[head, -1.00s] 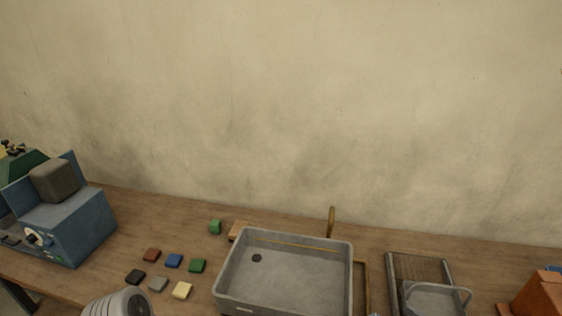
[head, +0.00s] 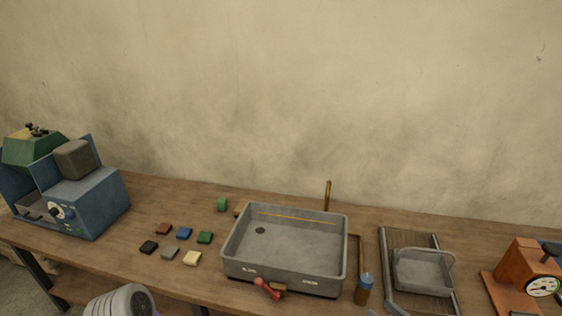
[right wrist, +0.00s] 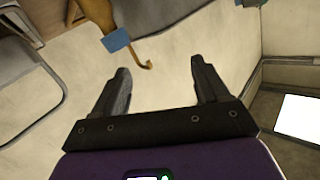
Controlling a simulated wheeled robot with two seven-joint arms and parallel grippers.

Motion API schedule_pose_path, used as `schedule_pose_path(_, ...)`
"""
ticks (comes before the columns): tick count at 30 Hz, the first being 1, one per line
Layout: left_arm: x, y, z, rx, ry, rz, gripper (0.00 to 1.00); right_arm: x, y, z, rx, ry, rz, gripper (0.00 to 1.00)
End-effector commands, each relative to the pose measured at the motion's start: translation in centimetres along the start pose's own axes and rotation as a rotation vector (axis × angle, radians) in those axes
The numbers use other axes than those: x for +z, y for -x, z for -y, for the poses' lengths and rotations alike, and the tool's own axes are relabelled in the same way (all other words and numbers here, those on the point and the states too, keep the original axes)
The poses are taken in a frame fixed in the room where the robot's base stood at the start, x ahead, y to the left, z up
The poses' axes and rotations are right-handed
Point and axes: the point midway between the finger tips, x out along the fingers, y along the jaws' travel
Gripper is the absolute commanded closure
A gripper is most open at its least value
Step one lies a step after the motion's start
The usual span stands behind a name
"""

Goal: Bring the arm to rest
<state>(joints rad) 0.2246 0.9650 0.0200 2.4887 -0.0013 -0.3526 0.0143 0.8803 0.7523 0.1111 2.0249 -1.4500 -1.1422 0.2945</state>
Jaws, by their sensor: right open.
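My right gripper (right wrist: 160,66) shows in the right wrist view with its two dark fingers spread wide. Nothing is between them, and pale wall-like surface fills the gap. A brown hooked thing with a blue patch (right wrist: 117,40) appears beyond the fingertips; I cannot tell how far off it is. In the head view I cannot make out either gripper clearly. My left gripper is not in view.
The wooden bench (head: 165,210) carries a blue machine (head: 88,205), several small coloured blocks (head: 184,233), a grey basin (head: 290,245), a red-handled tool (head: 265,288), a blue-topped bottle (head: 364,289), a rack with a grey tray (head: 422,270) and an orange dial scale (head: 525,275).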

Motion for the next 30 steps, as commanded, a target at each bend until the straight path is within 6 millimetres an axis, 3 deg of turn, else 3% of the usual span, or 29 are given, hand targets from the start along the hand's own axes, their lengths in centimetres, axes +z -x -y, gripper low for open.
schedule_pose_path(5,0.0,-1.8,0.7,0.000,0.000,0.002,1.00,6.2,-3.8,1.9,0.104,-0.149,0.134,0.26)
schedule_pose_path(9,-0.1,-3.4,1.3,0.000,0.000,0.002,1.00,13.6,-5.6,5.2,0.203,-0.307,0.345,0.26)
schedule_pose_path(14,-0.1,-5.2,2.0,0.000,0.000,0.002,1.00,22.3,-4.3,11.2,0.292,-0.473,0.656,0.26)
schedule_pose_path(18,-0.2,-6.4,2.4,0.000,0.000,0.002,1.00,28.0,-0.9,16.5,0.353,-0.583,0.925,0.26)
schedule_pose_path(21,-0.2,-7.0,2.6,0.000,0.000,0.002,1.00,30.3,1.6,19.5,0.385,-0.637,1.072,0.26)
schedule_pose_path(24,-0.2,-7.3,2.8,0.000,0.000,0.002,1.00,31.4,3.4,21.3,0.408,-0.670,1.162,0.26)
schedule_pose_path(30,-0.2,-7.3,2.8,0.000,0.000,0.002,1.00,31.8,4.4,22.2,0.424,-0.691,1.211,0.26)
